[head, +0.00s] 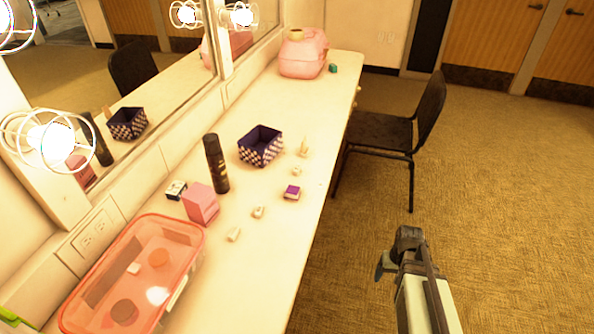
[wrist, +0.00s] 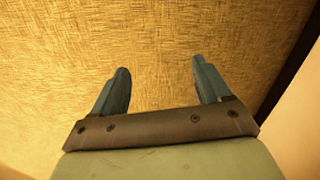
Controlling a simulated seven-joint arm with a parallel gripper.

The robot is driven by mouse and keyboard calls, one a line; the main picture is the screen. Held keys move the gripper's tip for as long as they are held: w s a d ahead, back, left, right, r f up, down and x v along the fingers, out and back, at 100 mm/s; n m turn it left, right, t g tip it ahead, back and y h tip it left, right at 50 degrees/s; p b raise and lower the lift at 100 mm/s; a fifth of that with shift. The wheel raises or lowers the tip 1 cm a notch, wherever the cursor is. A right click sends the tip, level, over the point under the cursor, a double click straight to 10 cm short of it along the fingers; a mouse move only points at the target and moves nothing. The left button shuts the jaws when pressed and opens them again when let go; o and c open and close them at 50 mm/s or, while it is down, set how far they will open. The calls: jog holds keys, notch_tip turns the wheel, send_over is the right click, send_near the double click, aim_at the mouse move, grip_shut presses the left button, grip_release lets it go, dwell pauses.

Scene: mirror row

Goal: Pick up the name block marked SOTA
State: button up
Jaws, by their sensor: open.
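I cannot read the name SOTA on any block. Several small blocks lie on the long counter (head: 262,262): a purple-topped block (head: 292,192), a dark-and-white block (head: 176,189), and small pale pieces, among them one near the purple block (head: 258,211) and one nearer the front (head: 233,235). Which of these, if any, is the name block I cannot tell. My gripper (head: 386,262) is out to the right of the counter, over the carpet. In the wrist view my gripper (wrist: 160,70) is open, with only carpet between its fingers.
On the counter stand a black can (head: 216,164), a pink box (head: 201,204), a checkered bin (head: 260,147), a clear pink container (head: 185,232), a pink case (head: 303,55) and a teal block (head: 333,68). A mirror (head: 150,60) lines the left. A dark chair (head: 385,130) stands beyond.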

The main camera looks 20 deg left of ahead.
jog(key=w+a+r+n, duration=0.3)
jog(key=w+a+r, duration=0.3)
jog(key=w, duration=0.3)
jog(key=n+y, duration=0.4)
jog(key=n, duration=0.9)
send_near(297, 168)
jog(key=shift+s+a+f+t, duration=0.15)
jog(key=shift+a+f, duration=0.2)
jog(key=shift+f, duration=0.2)
jog(key=shift+s+a+f+t, duration=0.15)
jog(key=shift+a+f, duration=0.15)
jog(key=shift+f, duration=0.3)
jog(key=shift+x, duration=2.9)
jog(key=shift+w+d+f, duration=0.1)
jog(key=shift+d, duration=0.05)
jog(key=c, duration=1.1)
